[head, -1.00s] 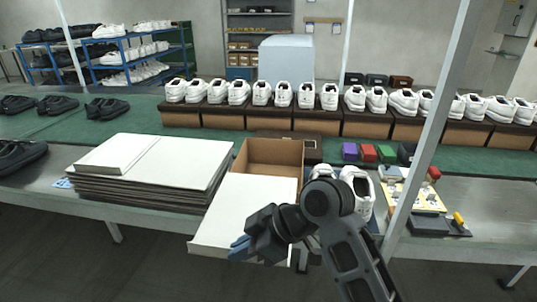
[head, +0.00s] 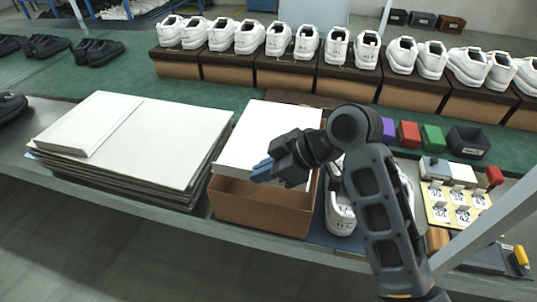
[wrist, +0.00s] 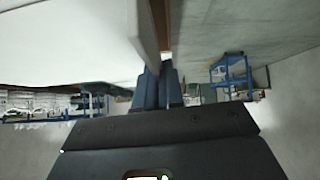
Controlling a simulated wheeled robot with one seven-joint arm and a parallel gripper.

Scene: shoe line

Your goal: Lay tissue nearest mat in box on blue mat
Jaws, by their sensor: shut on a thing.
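The open brown box (head: 262,205) stands at the front of the table on the blue mat (head: 330,238), which shows beside it. A stiff, flat white sheet (head: 268,130) lies over the box opening and hides the inside. I cannot tell whether it is tissue or a lid. My gripper (head: 262,171) is at the sheet's near edge, above the box's front wall, and shut on it. In the wrist view my blue fingers (wrist: 158,88) are close together below the white sheet (wrist: 70,45). A stack of white sheets (head: 175,140) lies left of the box.
White shoes (head: 340,205) stand right of the box, partly behind my arm. Purple, red and green blocks (head: 409,133) and a number-card board (head: 455,208) lie further right. A row of shoes on brown boxes (head: 285,75) fills the back. A post crosses the right side.

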